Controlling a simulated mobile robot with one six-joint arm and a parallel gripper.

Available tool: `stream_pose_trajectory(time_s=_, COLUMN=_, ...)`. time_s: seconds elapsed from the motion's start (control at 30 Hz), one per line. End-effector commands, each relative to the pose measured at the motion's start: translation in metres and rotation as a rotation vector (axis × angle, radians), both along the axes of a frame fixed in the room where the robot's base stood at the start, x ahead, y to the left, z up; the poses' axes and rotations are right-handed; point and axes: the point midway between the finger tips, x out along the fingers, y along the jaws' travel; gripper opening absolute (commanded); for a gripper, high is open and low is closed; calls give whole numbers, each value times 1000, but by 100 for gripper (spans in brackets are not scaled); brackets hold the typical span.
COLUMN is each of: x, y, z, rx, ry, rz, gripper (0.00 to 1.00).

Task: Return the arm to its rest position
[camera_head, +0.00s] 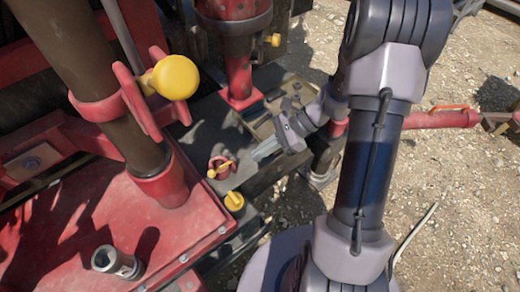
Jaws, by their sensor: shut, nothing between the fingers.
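My arm runs from the bottom right of the head view up to the top and bends back down to my gripper (266,151). The gripper is near the middle of the picture and points down and to the left, over the grey metal deck. Its fingers are shut with nothing seen between them. It is to the right of a small red fitting with a yellow handle (221,168), apart from it in the picture. How high it is above the deck I cannot tell.
A yellow knob (175,77) stands out from a red clamp on a brown pipe (85,60). A yellow cap (234,201) is on the deck edge. A metal pipe socket (117,262) is on the red plate. A red pipe (440,119) lies right. Gravel (465,210) is open at right.

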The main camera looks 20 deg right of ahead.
Motion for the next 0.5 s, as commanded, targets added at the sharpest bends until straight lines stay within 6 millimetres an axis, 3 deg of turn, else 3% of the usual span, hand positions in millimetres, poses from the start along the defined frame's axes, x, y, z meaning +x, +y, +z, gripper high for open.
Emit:
stream_pose_trajectory(time_s=0.33, x=0, y=1, z=1, rx=-5, ry=-5, rz=6, gripper=0)
stream_pose_trajectory(time_s=0.43, x=-3, y=10, z=23, rx=-74, ry=-62, rz=88, gripper=0)
stream_pose_trajectory(time_s=0.5, x=-13, y=24, z=54, rx=-177, ry=-150, rz=213, gripper=0)
